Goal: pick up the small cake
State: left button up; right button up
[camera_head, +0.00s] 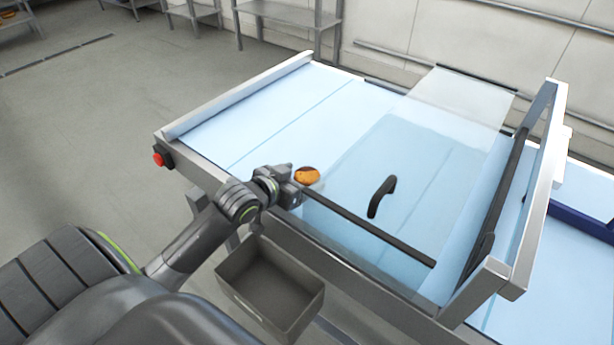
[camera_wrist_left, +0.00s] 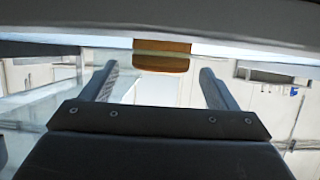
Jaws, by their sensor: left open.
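The small cake (camera_head: 307,175) is round and orange-brown. It lies on the pale blue belt (camera_head: 270,130) near its front edge, just left of the clear cover. My left gripper (camera_head: 297,187) is at the belt's front edge, right beside the cake, and partly hides its near side. In the left wrist view the cake (camera_wrist_left: 162,58) shows ahead, between the two spread fingers (camera_wrist_left: 159,70), with a gap to each side. The gripper is open and empty. I cannot tell how far the fingertips are from the cake. My right gripper is out of view.
A clear cover with a black handle (camera_head: 381,196) and dark bar (camera_head: 370,228) stands over the belt to the right. A grey open bin (camera_head: 270,283) is below the front edge. A red button (camera_head: 158,158) is on the left corner. The belt's left part is clear.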

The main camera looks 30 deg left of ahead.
aim_at(307, 175)
pick_arm(q)
jog(key=shift+x, duration=1.6)
jog(key=c, duration=0.8)
